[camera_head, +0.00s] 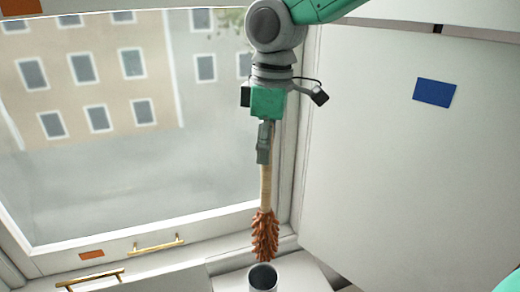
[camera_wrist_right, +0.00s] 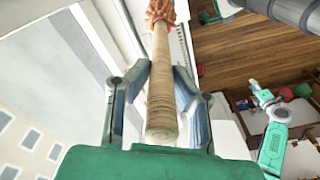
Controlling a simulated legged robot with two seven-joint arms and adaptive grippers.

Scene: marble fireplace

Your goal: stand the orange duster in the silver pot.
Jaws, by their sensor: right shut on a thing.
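The orange duster (camera_head: 265,236) hangs upright, its orange head down and its pale handle up. My right gripper (camera_head: 264,150) is shut on the upper handle. In the right wrist view, the handle (camera_wrist_right: 162,85) runs between the two fingers (camera_wrist_right: 162,100), with part of the orange head at the top edge. The silver pot (camera_head: 262,280) stands below, its dark opening facing up and its lower part cut off by the frame. In the head view, the duster's tip appears just above the pot's rim, apart from it. I cannot make out my left gripper.
A large window fills the left, with brass handles (camera_head: 157,246) below it. A white wall with a blue rectangle (camera_head: 434,92) stands at the right. The pot is on a pale surface (camera_head: 300,277). The right wrist view shows a wooden floor (camera_wrist_right: 240,55).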

